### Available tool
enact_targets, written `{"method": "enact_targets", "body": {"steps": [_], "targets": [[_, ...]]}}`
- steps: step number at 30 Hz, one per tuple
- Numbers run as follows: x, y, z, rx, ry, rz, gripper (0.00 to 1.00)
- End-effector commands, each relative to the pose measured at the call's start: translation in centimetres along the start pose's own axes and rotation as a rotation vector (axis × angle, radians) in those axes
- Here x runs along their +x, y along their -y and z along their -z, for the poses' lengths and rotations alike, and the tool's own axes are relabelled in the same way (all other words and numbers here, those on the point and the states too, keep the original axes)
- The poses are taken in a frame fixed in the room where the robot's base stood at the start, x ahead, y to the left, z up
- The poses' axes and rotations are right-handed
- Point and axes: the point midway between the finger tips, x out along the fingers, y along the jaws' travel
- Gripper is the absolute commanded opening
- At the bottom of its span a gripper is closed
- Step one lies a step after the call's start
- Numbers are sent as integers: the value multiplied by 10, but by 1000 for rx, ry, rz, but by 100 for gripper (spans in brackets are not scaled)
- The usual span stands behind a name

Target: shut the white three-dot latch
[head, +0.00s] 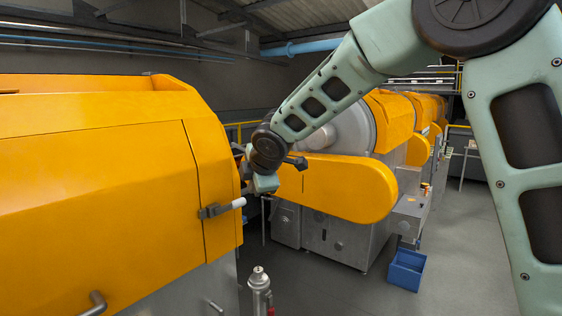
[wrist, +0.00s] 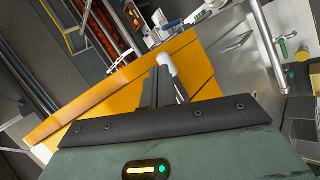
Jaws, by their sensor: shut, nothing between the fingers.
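The latch shows in the head view as a grey bracket with a white handle (head: 238,203) on the right edge of the yellow cover (head: 110,190). The handle sticks out to the right, away from the cover. Its three dots are too small to tell. My gripper (head: 248,180) is just above and slightly right of the handle; its fingertips are largely hidden there. In the wrist view, the white handle (wrist: 166,62) appears at the tips of my shut, empty gripper (wrist: 158,82). I cannot tell whether they touch.
A second machine with a long yellow guard (head: 335,187) stands behind my gripper. A metal canister (head: 260,288) stands below the latch. A blue crate (head: 406,270) lies on the floor at the right.

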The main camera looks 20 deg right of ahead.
Motion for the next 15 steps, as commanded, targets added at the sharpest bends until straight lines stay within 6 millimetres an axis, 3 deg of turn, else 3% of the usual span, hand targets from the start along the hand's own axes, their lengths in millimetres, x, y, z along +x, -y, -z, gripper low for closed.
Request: {"method": "enact_targets", "body": {"steps": [15], "targets": [[-76, -5, -31, 3, 6, -2, 0]]}}
